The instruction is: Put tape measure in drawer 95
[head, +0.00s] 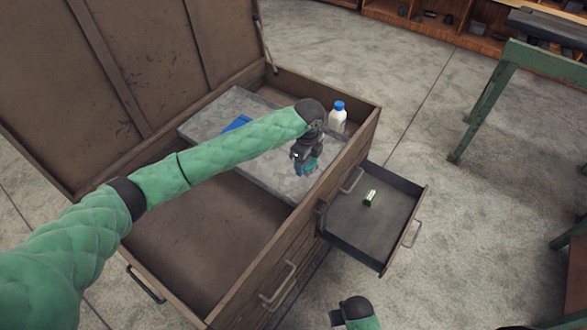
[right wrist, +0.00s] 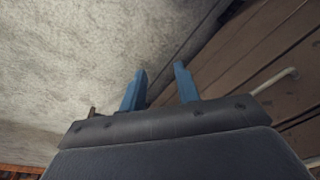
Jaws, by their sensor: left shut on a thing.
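My left gripper (head: 308,168) reaches in over the grey tray (head: 215,112) inside the open wooden chest. It is shut on a small teal and dark thing, apparently the tape measure (head: 311,165), mostly hidden by the fingers. An open drawer (head: 345,225) sticks out from the chest's right side, to the right of the left gripper. A small green and white item (head: 370,198) lies on its floor. My right gripper (right wrist: 160,88) shows two blue fingers apart with nothing between them, beside the chest's wooden side. No number shows on the drawer.
A white bottle with a blue cap (head: 338,115) stands at the chest's back right corner. A blue flat thing (head: 237,123) lies on the tray, partly behind my left arm. The raised lid (head: 130,60) stands at the left. A green bench (head: 490,100) stands far right; concrete floor between is clear.

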